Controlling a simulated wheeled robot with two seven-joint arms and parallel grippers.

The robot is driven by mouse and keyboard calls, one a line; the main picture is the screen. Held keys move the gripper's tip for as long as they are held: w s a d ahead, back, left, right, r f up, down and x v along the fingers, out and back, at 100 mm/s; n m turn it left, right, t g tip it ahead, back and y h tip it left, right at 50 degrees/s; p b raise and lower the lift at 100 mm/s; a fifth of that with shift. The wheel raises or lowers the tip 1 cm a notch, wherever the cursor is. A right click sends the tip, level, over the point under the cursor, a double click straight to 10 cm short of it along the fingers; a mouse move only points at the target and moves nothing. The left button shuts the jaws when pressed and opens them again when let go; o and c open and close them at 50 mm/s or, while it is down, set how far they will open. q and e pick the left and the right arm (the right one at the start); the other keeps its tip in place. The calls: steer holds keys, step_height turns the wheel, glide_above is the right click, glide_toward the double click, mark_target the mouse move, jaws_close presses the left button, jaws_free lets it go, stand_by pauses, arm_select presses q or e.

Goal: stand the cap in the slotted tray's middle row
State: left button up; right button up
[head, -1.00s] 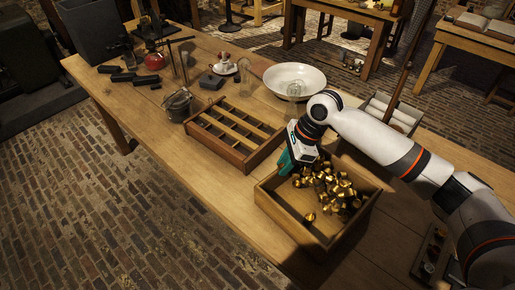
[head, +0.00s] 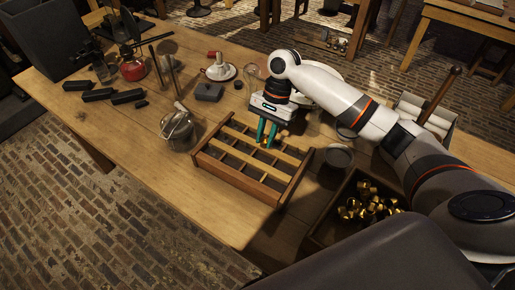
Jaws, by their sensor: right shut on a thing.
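The wooden slotted tray (head: 234,179) lies on the workbench in the middle of the head view, with rows of compartments between pale slats. My right gripper (head: 266,138) hangs over its far side, teal fingers pointing down. It is shut on a small brass cap (head: 265,142), of which only a glint shows between the fingertips. I cannot tell whether the cap touches the tray or which row it is over. My left gripper is not in view.
A wooden crate (head: 327,218) with several loose brass caps (head: 372,203) stands right of the tray, partly hidden by my arm. A round grey container (head: 339,156) is near the tray's right end. A glass jar (head: 178,128) stands close to its left. Bare bench lies in front.

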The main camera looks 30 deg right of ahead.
mark_target(265, 158)
steer(key=shift+s+f, duration=0.15)
steer(key=shift+f, duration=0.8)
step_height(265, 158, down, 4)
steer(key=shift+f, duration=0.4)
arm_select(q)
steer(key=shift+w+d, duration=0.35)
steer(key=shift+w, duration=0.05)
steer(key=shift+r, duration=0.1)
arm_select(e)
steer(key=o, duration=0.7)
steer(key=shift+f, duration=0.1)
steer(key=shift+c, duration=0.2)
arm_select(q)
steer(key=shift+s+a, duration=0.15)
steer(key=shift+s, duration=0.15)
